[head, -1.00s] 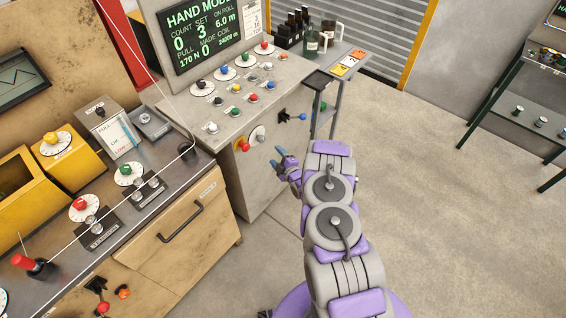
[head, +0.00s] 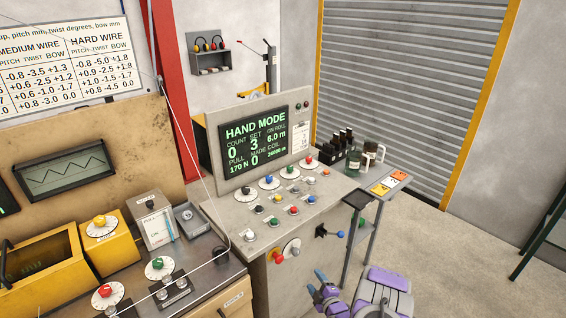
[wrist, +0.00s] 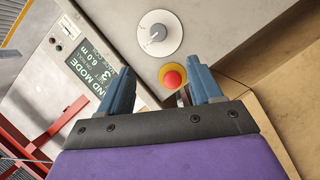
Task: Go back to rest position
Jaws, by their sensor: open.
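My gripper (head: 323,284) is at the bottom of the head view, in front of the grey control console (head: 328,197). Its two blue fingers stand apart, with nothing between them that it holds. In the wrist view my gripper (wrist: 160,88) points at the console front. A red button on a yellow base (wrist: 173,77) shows beyond the fingers, and a white dial (wrist: 160,33) is above it. The same red button (head: 278,257) shows left of my gripper in the head view. Most of my arm is out of the frame.
The workbench with dials and a yellow box (head: 40,262) is at left. Open concrete floor (head: 450,240) lies at right, before a roller shutter (head: 410,80).

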